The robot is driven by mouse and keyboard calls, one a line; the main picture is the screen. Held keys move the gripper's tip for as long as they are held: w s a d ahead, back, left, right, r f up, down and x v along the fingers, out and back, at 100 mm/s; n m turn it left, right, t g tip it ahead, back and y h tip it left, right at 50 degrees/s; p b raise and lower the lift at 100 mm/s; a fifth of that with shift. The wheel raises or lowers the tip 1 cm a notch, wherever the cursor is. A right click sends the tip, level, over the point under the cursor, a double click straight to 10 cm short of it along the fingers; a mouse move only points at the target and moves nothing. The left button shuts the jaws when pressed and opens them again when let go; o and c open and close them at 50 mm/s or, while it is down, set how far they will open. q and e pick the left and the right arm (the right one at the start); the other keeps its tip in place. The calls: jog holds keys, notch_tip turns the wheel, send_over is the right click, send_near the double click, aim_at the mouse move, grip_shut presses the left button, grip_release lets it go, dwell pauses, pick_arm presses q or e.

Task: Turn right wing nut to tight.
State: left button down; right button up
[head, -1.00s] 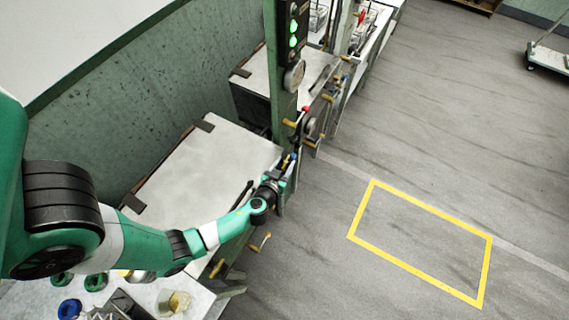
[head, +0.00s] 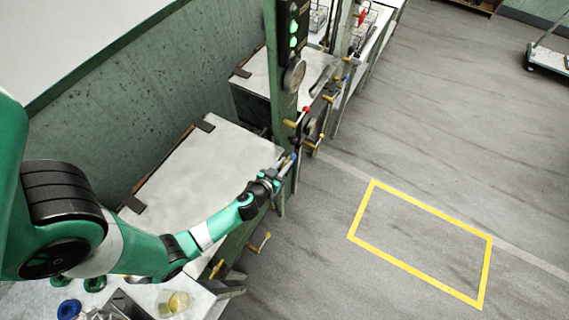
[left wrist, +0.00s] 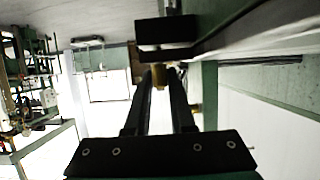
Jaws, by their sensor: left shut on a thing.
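My left arm reaches from the left across the pale basin cover, and its gripper (head: 281,168) is at the right edge of the basin bench. In the left wrist view the two dark fingers (left wrist: 160,76) close around a small brass-coloured part, which looks like the wing nut (left wrist: 158,80). The gripper hides most of it, and in the head view I cannot make it out. How tight it is cannot be seen. A blue-tipped handle (head: 293,157) is right beside the fingertips. My right gripper is not in view.
A green post (head: 283,90) with lit green lamps stands just behind the gripper. Brass and red-tipped handles (head: 305,110) stick out nearby. Another brass handle (head: 261,242) is lower down. The basin cover (head: 190,180) is flat. Floor to the right, with a yellow outline (head: 428,211), is clear.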

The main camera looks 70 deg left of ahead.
pick_arm(q)
jog(key=c, duration=0.8)
grip_release()
jog(key=shift+s, duration=0.1)
jog(key=shift+s+d+r, duration=0.2)
jog(key=shift+d, duration=0.1)
jog(key=b+v, duration=0.1)
jog(key=v, duration=0.9)
jog(key=shift+s+r, duration=0.2)
jog(key=shift+s, duration=0.1)
jog(key=shift+d, duration=0.2)
